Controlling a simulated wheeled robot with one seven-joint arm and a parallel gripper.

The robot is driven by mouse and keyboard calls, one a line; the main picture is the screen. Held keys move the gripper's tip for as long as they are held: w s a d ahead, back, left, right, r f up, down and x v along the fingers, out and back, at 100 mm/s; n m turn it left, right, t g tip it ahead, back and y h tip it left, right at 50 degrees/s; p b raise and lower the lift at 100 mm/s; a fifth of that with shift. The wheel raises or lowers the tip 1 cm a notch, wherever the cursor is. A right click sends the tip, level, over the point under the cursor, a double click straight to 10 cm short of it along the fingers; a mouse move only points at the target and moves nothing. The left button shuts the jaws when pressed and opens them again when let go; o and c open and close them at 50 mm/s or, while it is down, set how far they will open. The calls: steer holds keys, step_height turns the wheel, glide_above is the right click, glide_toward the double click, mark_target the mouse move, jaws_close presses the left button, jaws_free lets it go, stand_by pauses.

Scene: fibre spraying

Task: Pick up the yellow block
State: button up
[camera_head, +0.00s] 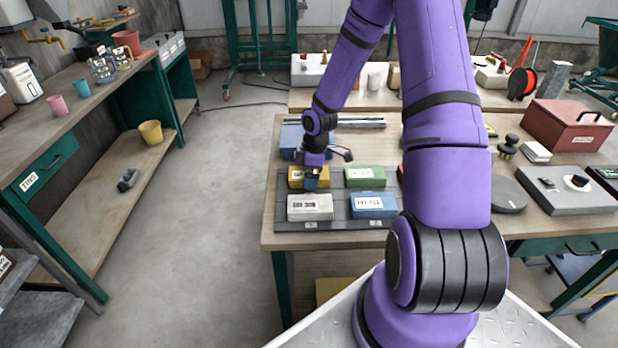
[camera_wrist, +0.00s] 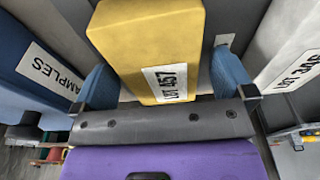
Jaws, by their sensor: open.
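The yellow block (camera_head: 323,181) lies at the back left of a dark tray (camera_head: 340,224) on the workbench. In the wrist view the yellow block (camera_wrist: 145,40) carries a white label reading LOT 457. My gripper (camera_head: 311,183) is over it, pointing down and partly covering it in the head view. In the wrist view my gripper (camera_wrist: 165,80) is open, with one blue finger on each side of the block. A small gap shows at the right finger; contact at the left finger is unclear.
On the same tray are a green block (camera_head: 365,173), a white block (camera_head: 310,207) and a blue block (camera_head: 373,205), all close by. A blue samples box (camera_head: 291,141) stands just behind the tray. A red toolbox (camera_head: 567,125) stands at the right. My arm hides part of the bench.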

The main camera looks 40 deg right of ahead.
steer(key=shift+f, duration=0.35)
steer(key=c, duration=1.3)
steer(key=shift+w+r, duration=0.1)
steer(key=shift+r, duration=0.05)
